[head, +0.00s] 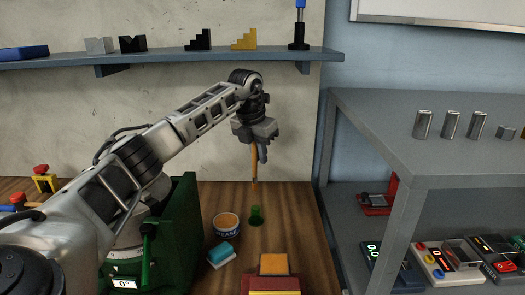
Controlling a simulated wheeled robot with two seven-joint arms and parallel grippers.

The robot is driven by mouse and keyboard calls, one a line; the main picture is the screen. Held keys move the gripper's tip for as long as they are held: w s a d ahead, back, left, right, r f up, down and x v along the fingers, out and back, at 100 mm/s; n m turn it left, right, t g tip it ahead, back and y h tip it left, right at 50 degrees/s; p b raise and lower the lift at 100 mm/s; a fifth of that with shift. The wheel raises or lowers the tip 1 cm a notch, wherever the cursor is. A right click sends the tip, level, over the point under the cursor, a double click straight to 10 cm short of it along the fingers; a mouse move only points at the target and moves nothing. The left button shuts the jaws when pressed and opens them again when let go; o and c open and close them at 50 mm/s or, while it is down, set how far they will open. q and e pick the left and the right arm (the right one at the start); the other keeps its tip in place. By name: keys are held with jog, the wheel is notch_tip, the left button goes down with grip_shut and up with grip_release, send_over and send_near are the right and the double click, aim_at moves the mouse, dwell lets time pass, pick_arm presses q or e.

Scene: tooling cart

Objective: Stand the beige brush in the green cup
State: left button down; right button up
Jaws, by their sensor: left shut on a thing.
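My left gripper (257,143) is above the wooden bench and points down. It is shut on the beige brush (254,170), which looks orange-tan here and hangs nearly upright. The upper part of the brush is hidden by the gripper. The small green cup (256,216) stands on the bench. In the picture the brush's lower end is just above the cup's rim, with a gap between them. I cannot tell from this one view whether the brush is exactly over the cup. My right gripper is not in view.
A grease tin (227,225) and a blue-and-white block (222,254) stand left of the cup. An orange-and-red box (274,268) lies in front. A green machine (180,220) is at left. A grey cart (430,160) with metal cylinders is at right. A shelf (180,61) runs behind.

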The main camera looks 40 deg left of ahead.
pick_arm(q)
jog(key=shift+s+x, duration=0.25)
jog(key=shift+x, duration=0.8)
jog(key=shift+s+x, duration=0.25)
jog(key=shift+x, duration=0.85)
jog(key=shift+f, duration=0.45)
jog(key=shift+f+b, duration=0.3)
jog(key=shift+f, duration=0.4)
dwell(0.5)
